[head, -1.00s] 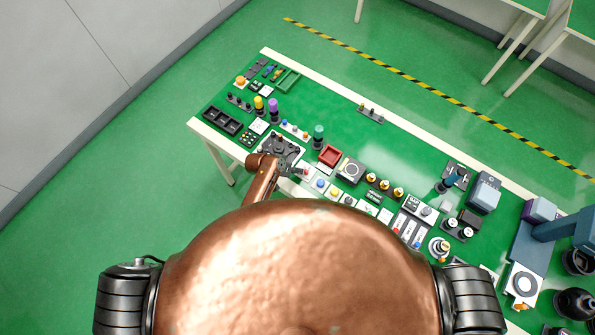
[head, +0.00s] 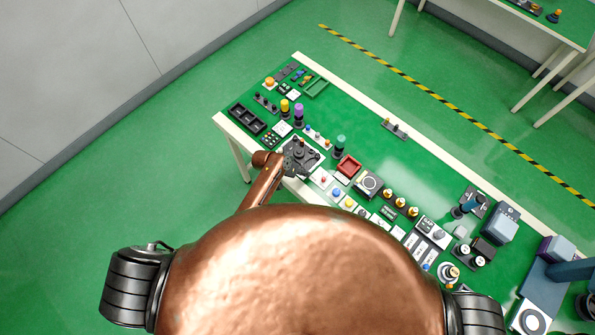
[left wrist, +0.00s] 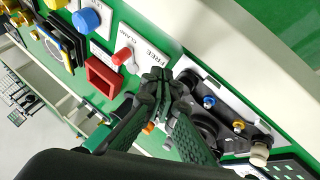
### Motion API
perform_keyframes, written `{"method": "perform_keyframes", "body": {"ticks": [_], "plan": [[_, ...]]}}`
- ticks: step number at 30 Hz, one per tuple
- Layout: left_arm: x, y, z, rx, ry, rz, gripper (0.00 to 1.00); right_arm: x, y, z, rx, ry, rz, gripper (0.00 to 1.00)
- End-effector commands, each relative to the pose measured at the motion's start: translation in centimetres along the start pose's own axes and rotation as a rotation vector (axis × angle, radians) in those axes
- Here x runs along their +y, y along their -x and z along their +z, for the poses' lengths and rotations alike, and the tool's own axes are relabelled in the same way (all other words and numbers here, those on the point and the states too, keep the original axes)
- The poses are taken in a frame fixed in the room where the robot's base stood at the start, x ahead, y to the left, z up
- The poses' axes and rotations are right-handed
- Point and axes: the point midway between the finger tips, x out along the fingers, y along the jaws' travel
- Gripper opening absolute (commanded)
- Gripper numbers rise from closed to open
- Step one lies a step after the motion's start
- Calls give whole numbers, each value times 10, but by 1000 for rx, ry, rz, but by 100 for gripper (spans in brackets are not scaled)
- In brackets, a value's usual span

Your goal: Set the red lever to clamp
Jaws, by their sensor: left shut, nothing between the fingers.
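The red lever (left wrist: 122,57) shows in the left wrist view on a white plate lettered CLAMP (left wrist: 125,36) and FREE (left wrist: 155,55). Its red end leans to the picture's left, away from my fingers. I cannot tell for sure which label it is set to. In the head view the lever (head: 323,179) is a tiny red spot on its pale plate. My left gripper (left wrist: 160,76) is shut and empty, its tips beside the plate near the FREE label, apart from the lever. In the head view my left gripper (head: 293,170) is at the table's near edge. My right gripper is not in view.
A dark device (head: 300,152) lies right by my left gripper. A red tray (head: 349,166) and a blue knob (left wrist: 86,20) are near the lever. Several other controls crowd the green table (head: 365,125). Its far middle is mostly clear.

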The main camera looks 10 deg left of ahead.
Motion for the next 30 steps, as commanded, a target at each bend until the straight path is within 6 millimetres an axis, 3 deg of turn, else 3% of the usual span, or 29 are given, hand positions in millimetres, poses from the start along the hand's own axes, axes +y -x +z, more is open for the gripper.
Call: {"method": "perform_keyframes", "body": {"ticks": [9,15,30], "plan": [[10,58,6,3,-4,3,0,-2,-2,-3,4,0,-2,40],[13,81,8,2,-3,3,0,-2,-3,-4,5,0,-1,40],[15,89,8,1,-2,4,0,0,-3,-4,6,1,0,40]]}}
